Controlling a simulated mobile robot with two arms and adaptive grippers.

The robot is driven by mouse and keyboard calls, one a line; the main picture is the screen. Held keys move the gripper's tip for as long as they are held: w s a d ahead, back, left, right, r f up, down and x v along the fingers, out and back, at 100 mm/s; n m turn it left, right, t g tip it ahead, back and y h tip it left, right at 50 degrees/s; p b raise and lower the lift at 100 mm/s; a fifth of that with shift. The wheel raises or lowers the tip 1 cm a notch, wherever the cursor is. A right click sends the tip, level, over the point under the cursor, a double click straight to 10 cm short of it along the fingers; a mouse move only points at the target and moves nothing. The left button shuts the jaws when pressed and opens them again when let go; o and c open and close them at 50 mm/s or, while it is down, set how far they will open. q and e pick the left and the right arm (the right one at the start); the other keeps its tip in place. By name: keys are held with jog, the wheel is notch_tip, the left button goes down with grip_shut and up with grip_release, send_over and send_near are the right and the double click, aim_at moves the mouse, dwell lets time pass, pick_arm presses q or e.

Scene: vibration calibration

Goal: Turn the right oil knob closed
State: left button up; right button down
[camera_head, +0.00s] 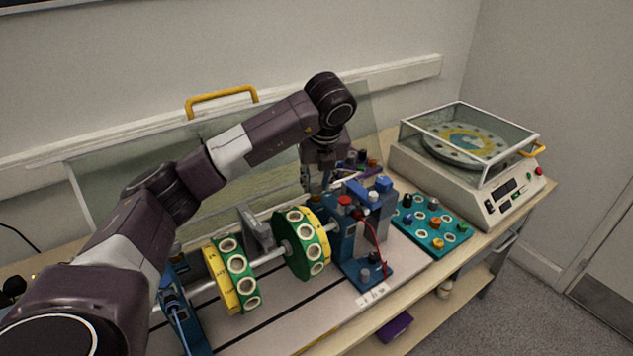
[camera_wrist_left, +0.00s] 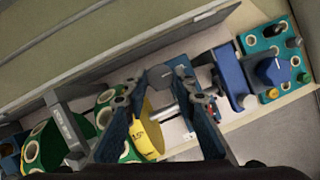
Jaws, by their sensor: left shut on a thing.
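My left gripper (camera_head: 317,186) reaches down behind the blue right bearing stand (camera_head: 347,240), just past the green and yellow disc (camera_head: 303,245) on the shaft. In the left wrist view, a small grey round knob (camera_wrist_left: 160,77) sits between the two fingertips of the left gripper (camera_wrist_left: 162,90), which are shut on it. It appears to be the right oil knob. In the head view this knob is hidden by the gripper and the stand, and how far it is turned cannot be told. My right gripper is in neither view.
A second yellow and green disc (camera_head: 231,275) sits on the shaft to the left. A tilted clear guard with a yellow handle (camera_head: 221,95) stands behind. A teal tray of weights (camera_head: 432,226) and a balance machine (camera_head: 493,187) stand to the right.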

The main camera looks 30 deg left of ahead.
pick_arm(q)
jog(key=shift+w+r, duration=0.1)
jog(key=shift+r, duration=0.05)
jog(key=o, duration=1.2)
jog(key=shift+c, duration=0.2)
jog(key=v, duration=1.2)
